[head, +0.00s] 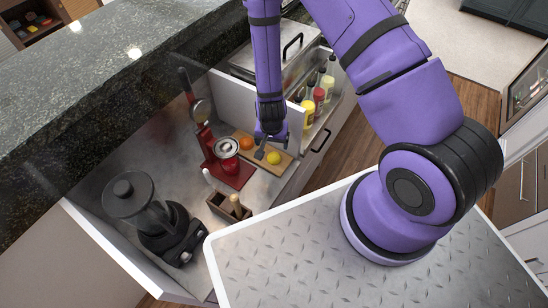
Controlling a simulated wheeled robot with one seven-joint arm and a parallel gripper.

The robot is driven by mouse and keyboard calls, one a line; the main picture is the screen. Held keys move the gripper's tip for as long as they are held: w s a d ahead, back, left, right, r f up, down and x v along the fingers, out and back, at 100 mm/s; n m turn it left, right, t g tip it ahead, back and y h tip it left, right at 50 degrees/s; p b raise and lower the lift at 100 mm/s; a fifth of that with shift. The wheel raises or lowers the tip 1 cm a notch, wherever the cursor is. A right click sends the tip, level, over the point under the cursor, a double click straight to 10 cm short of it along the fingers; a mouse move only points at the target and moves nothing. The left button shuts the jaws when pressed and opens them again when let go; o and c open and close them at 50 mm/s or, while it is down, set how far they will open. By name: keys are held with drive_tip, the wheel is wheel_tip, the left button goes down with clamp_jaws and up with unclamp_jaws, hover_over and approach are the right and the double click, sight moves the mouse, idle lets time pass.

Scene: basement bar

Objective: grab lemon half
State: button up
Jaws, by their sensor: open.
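A yellow lemon piece (274,157) lies on a wooden cutting board (283,168) on the lower bar counter. I cannot tell from this view whether it is a half or whole. An orange piece (246,143) lies on the same board, to the left. My gripper (268,143) is open and hangs over the board, between the orange and yellow pieces and close to the yellow one. Nothing shows between its fingers. The gripper hides part of the board behind it.
A red press (228,165) stands just left of the board. A small wooden caddy (229,206) and a black blender (150,215) are nearer the front left. Several bottles (318,97) stand in a rail at the right. A raised dark stone counter (100,80) borders the left.

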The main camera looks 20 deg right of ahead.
drive_tip(key=f, duration=0.2)
hover_over(274, 156)
drive_tip(key=f, duration=0.3)
drive_tip(key=s+f, duration=0.1)
drive_tip(key=shift+a+f, duration=0.15)
drive_tip(key=shift+a, duration=0.25)
drive_tip(key=shift+w+d+f, duration=0.1)
drive_tip(key=shift+w+f, duration=0.1)
drive_tip(key=shift+f, duration=0.65)
drive_tip(key=shift+w+d+f, duration=0.15)
drive_tip(key=shift+f, duration=0.7)
drive_tip(key=shift+w+d+f, duration=0.1)
drive_tip(key=shift+w+f, duration=0.1)
drive_tip(key=shift+f, duration=0.65)
drive_tip(key=c, duration=1)
